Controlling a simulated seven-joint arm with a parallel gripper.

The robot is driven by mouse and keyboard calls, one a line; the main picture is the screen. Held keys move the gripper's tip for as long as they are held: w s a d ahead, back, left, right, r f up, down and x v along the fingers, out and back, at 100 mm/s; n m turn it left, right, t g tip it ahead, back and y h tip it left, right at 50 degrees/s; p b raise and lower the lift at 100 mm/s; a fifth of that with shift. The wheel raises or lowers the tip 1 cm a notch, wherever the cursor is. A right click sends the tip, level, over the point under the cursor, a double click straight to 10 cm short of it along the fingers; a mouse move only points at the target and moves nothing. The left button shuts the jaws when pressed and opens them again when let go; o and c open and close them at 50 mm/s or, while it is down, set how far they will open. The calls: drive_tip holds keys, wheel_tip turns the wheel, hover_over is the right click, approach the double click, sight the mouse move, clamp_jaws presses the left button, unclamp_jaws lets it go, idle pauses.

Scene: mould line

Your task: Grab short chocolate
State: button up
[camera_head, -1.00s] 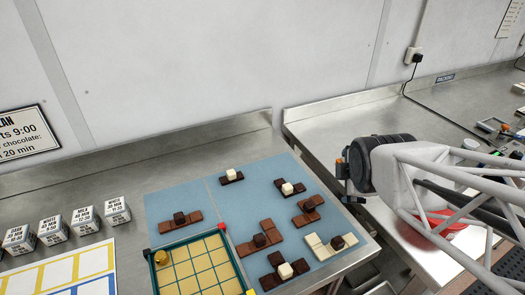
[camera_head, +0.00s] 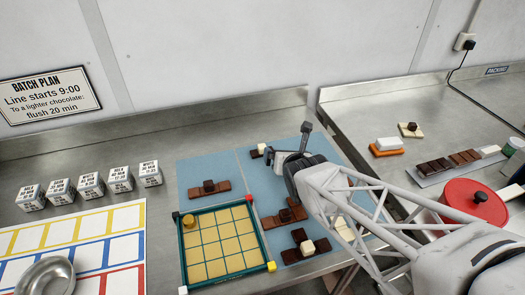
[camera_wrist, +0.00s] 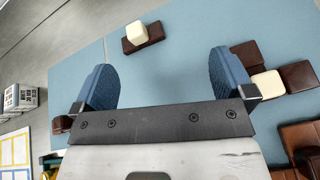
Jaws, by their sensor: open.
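Several chocolate pieces with small cube knobs lie on a blue mat (camera_head: 228,168). A short dark bar with a white knob (camera_head: 258,152) lies at the back of the mat, partly hidden by my gripper. The wrist view shows this short dark bar (camera_wrist: 143,38) beyond my fingertips, within the gap between them and left of its middle. My gripper (camera_head: 291,150) is open and empty above the mat; its two blue fingers stand wide apart in the wrist view (camera_wrist: 163,75).
A milk-brown bar (camera_head: 209,188), a stepped brown piece (camera_head: 284,216) and a dark piece with white knob (camera_head: 305,246) lie nearer. A green-framed grid tray (camera_head: 222,244) stands at the front. Labelled cubes (camera_head: 91,183) stand left. My arm hides the mat's right side.

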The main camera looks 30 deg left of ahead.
sight(262, 150)
drive_tip(key=a+f+n, duration=0.1)
drive_tip(key=a, duration=0.1)
drive_tip(key=s+a+f+n+y, duration=0.1)
drive_tip(key=n, duration=0.1)
drive_tip(key=shift+s+a+f, duration=0.1)
drive_tip(key=shift+a+f, duration=0.05)
drive_tip(key=shift+a, duration=0.2)
drive_tip(key=shift+x, duration=1.3)
drive_tip(key=shift+x, duration=2.6)
